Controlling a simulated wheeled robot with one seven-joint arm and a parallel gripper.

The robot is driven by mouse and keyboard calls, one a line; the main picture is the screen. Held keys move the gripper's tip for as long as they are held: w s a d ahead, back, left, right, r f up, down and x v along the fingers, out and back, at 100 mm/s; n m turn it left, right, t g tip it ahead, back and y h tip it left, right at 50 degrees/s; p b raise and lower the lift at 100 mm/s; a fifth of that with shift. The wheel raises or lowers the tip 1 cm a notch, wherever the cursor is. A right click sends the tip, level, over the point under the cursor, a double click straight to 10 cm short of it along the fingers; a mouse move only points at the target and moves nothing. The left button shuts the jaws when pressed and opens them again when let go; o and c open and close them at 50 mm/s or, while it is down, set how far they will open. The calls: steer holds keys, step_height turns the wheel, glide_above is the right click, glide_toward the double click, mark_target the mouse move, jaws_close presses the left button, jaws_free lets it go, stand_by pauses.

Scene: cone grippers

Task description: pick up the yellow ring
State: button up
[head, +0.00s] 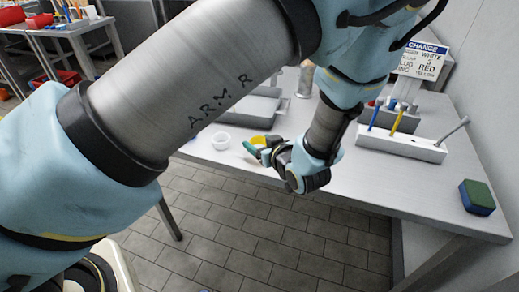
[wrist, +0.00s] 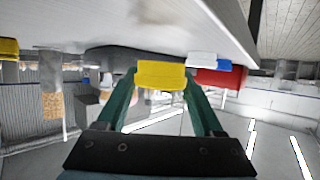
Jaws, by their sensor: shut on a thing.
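The yellow ring (head: 259,140) shows at my gripper near the front edge of the grey table, to the right of a small white cup. In the wrist view the yellow ring (wrist: 161,73) sits between the two green fingers, seen side-on as a short band. My gripper (head: 259,150) is shut on it; the fingers also show in the wrist view (wrist: 160,85). I cannot tell whether the ring is touching the table or clear of it. Its hole is hidden.
The white cup (head: 220,141) is close on the left. A white block (head: 402,145) with coloured rods stands to the right. A green and blue sponge (head: 477,197) lies at the far right. A sign (head: 422,60) stands behind.

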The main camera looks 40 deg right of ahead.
step_height(320, 180, up, 7)
steer(key=b, duration=0.1)
steer(key=shift+r, duration=0.15)
